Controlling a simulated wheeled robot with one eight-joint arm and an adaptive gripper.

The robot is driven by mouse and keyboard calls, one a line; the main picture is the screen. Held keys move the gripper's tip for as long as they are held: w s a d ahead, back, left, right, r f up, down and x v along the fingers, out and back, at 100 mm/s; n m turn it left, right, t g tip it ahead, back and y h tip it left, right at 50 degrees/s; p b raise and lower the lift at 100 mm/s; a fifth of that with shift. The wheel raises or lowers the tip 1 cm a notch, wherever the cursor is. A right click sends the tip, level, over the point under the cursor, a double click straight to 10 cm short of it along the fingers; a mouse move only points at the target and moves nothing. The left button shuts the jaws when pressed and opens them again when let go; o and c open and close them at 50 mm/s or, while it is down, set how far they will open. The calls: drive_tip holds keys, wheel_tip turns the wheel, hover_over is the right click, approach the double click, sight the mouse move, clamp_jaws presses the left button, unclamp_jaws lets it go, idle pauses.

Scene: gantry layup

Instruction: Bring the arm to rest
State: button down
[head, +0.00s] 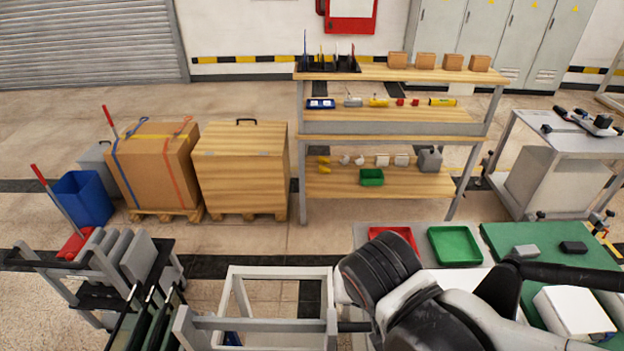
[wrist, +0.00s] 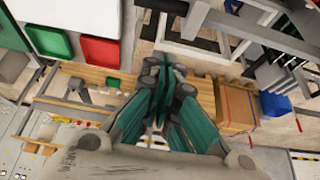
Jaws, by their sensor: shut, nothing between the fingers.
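My gripper (wrist: 168,72) shows in the wrist view, its teal fingers together and nothing between them. It hangs in the air, apart from the things seen beyond it. In the head view my arm, dark and white, crosses the lower right in front of the tables; I cannot make out the fingers there.
A red tray (head: 393,234) and a green tray (head: 455,246) lie near a green mat (head: 504,236). A white frame (head: 259,325) stands left of my arm, with a dark rack (head: 70,266) further left. A wooden shelf (head: 340,128) stands behind, beside a wooden crate (head: 241,170). Floor between is open.

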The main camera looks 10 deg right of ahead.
drive_tip(key=w+d+f+n+t+b, duration=0.1)
drive_tip(key=d+f+b, duration=0.5)
drive_tip(key=b, duration=1)
drive_tip(key=shift+w+d+n+t+y, duration=0.3)
drive_tip(key=shift+w+d+t, duration=0.3)
drive_tip(key=shift+d, duration=0.1)
drive_tip(key=shift+s+f, duration=0.1)
